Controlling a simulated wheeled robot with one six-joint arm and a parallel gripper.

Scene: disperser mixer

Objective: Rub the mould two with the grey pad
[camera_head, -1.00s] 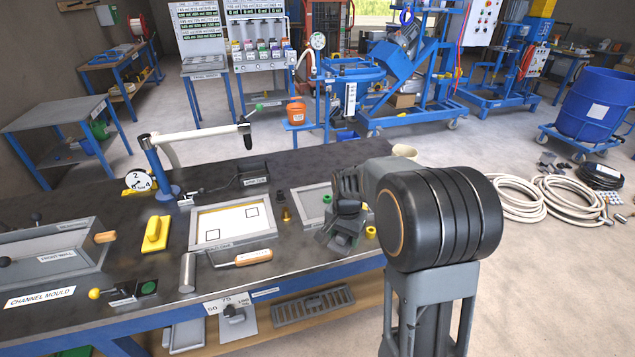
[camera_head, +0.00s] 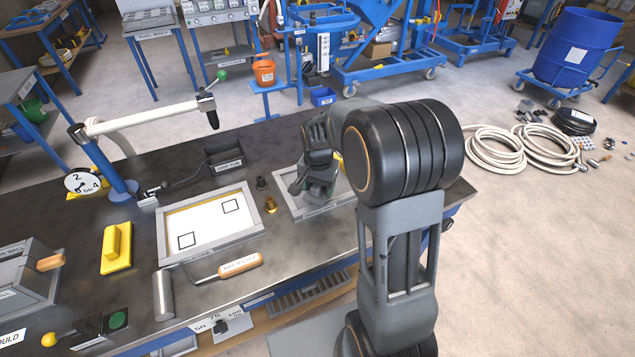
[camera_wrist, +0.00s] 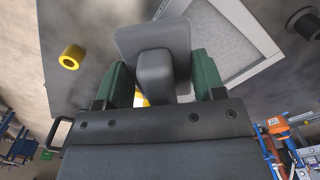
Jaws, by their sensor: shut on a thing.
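My gripper (camera_head: 318,180) is over the right-hand framed tray on the bench. In the wrist view, my gripper (camera_wrist: 153,80) has its green fingers shut on the handle of the grey pad (camera_wrist: 150,40). The right-hand tray (camera_head: 290,208) is pale grey with a raised frame; my gripper hides much of it and its label is unreadable. I take it as mould two. Its frame also shows in the wrist view (camera_wrist: 250,28), beside and partly behind the pad. I cannot tell whether the pad touches the tray.
A left-hand tray (camera_head: 168,220) has a white bed with two marked squares. A yellow float (camera_head: 117,248), a wooden-handled tool (camera_head: 240,265) and a metal cylinder (camera_head: 163,295) lie around it. A brass piece (camera_head: 270,205) sits between the trays. A yellow ring (camera_wrist: 72,57) lies near the pad.

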